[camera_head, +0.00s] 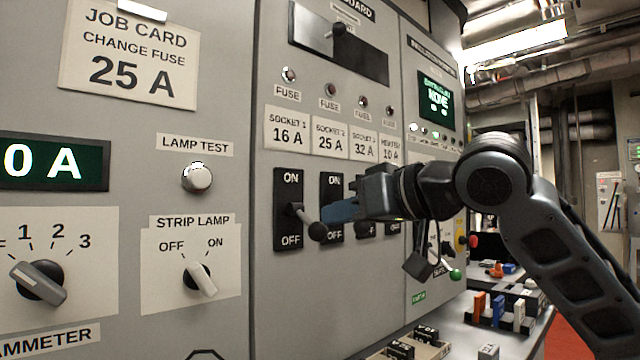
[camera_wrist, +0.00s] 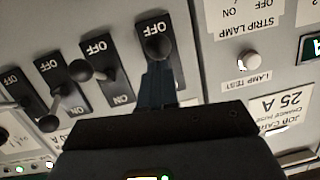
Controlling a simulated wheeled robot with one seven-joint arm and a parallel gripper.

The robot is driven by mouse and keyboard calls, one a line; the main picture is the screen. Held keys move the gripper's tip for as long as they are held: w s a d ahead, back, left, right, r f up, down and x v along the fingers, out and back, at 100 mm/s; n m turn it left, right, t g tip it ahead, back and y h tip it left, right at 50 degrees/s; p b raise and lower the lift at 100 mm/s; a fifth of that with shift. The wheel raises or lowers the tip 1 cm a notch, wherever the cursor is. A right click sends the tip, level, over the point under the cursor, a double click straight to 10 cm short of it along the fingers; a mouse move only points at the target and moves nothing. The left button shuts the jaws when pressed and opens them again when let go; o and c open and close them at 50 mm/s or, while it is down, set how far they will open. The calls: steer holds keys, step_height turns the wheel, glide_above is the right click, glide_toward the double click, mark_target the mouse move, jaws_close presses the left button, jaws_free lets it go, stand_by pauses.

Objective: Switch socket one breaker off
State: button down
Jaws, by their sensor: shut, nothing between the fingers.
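The socket one breaker (camera_head: 287,180) is a black plate marked ON above and OFF below, under the SOCKET 1 16 A label. Its lever slants down, with its ball knob (camera_head: 318,231) low, towards the OFF side. My gripper (camera_head: 332,212) is shut and empty, coming from the right. Its bluish fingertips are just above the knob; I cannot tell whether they touch it. In the wrist view, which is upside down, the breaker (camera_wrist: 151,26) is the rightmost one. Its knob (camera_wrist: 158,47) is right at the tips of my fingers (camera_wrist: 158,78), on their OFF side.
The socket two breaker (camera_head: 330,183) is close beside, partly hidden behind my gripper; more breakers (camera_wrist: 62,85) follow, levers sticking out. A strip lamp switch (camera_head: 200,280) and lamp test button (camera_head: 197,177) are on the left panel. A bench with fuses (camera_head: 498,310) is at lower right.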

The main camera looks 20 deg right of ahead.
steer(key=shift+f+t+b, duration=0.5)
steer(key=shift+b, duration=0.1)
